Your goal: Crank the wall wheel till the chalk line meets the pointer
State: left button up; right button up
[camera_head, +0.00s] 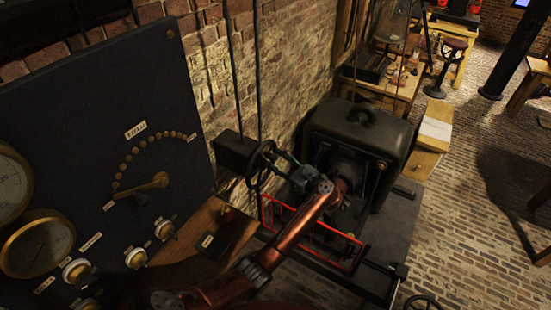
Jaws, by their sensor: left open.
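The dark wall wheel (251,171) stands out from a black box (235,152) on the brick wall, near the middle of the head view. I see it at a steep angle. My left gripper (279,161) is open at the wheel's right side, with its fingers at or very near the rim. I cannot tell whether they touch it or have the rim between them. My copper-coloured left arm comes up from the bottom. I cannot make out the chalk line or the pointer. My right gripper is out of view.
A dark panel (65,120) with gauges and knobs fills the left. A large dark machine (358,135) stands just right of the wheel, with a red guard rail (310,243) before it. A wooden bench (222,215) lies below the wheel. Brick floor (480,220) is open at right.

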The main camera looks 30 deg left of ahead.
pick_arm(q)
jog(key=shift+c, duration=0.3)
grip_shut()
dwell(0.4)
